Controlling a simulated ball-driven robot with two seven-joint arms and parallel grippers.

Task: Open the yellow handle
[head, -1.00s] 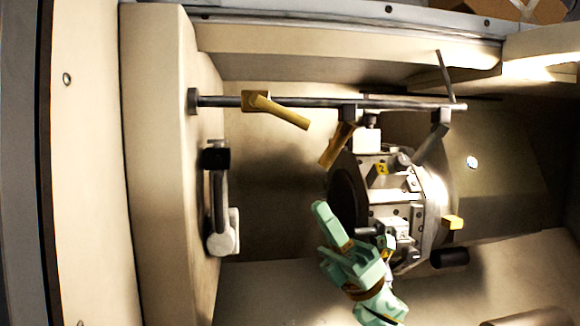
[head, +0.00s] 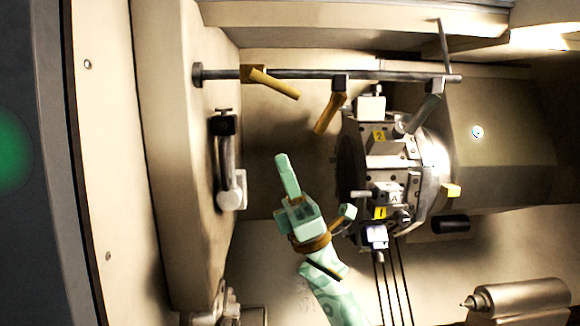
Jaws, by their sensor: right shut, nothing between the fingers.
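Two yellow handles hang from a horizontal metal rod (head: 380,76) inside the machine. The left yellow handle (head: 272,83) slants down to the right. The other yellow handle (head: 329,113) slants down to the left, close to the turret. My right gripper (head: 283,158) is pale green, with its fingers shut and empty, pointing up. In the picture its tip is below both handles and apart from them. My left gripper is not in view.
A tool turret (head: 394,150) with several tool blocks stands right of my gripper. A grey lever-like fitting (head: 229,165) is on the left wall. A grey cylinder with a pointed tip (head: 518,297) lies at the lower right. Open space lies between left wall and turret.

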